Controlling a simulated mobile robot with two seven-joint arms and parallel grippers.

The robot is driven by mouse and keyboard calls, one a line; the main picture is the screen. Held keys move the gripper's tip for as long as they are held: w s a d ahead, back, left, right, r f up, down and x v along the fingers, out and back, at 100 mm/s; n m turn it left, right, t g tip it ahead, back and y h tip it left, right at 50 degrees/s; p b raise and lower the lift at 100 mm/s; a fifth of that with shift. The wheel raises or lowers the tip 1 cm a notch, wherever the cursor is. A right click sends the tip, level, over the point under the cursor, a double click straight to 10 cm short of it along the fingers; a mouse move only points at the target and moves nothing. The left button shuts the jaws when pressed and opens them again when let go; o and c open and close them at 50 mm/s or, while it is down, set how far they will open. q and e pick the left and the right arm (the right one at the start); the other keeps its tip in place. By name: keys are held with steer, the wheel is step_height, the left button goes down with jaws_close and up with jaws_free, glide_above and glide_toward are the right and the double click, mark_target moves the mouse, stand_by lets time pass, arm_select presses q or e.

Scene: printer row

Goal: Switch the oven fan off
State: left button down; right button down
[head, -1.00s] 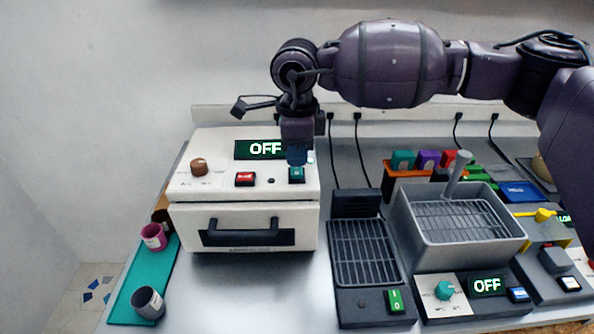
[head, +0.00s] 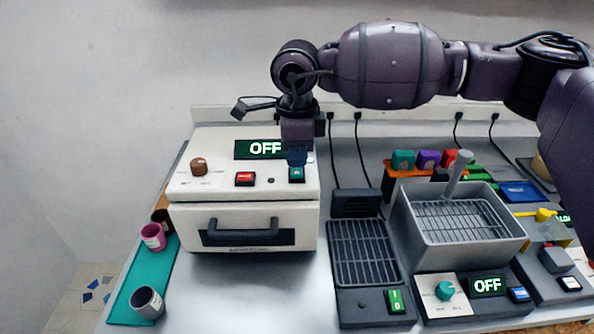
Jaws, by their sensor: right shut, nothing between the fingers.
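The white oven (head: 181,229) stands at the left of the bench, its door shut under a dark handle (head: 240,234). Its display (head: 262,149) reads OFF. On its top panel are a brown knob (head: 199,167), a red switch (head: 245,179) and a green switch (head: 297,176). Which switch works the fan cannot be read. My right gripper (head: 297,163) is shut and empty, pointing down just above and behind the green switch. Whether it touches the switch cannot be told; the fingertips hide the panel behind it. My left gripper is not in view.
A rack unit (head: 364,253) with a green rocker switch (head: 396,300) stands right of the oven. Beyond it is a grey basket unit (head: 425,240) whose display (head: 487,286) reads OFF. Cups (head: 147,302) stand on a teal mat (head: 127,306) at left. Bare bench lies before the oven.

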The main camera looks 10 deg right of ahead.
mark_target(297, 173)
steer(key=shift+f, duration=0.3)
steer(key=shift+f, duration=0.35)
stand_by(0.4)
steer(key=shift+f+b, duration=0.2)
steer(key=shift+b, duration=0.15)
steer(key=shift+s+f, duration=0.1)
steer(key=shift+f, duration=0.35)
stand_by(0.3)
steer(key=shift+r, duration=0.95)
steer(key=shift+r+p, duration=0.75)
steer(key=shift+r, duration=0.35)
steer(key=shift+r+p, duration=0.7)
steer(key=shift+r, duration=0.85)
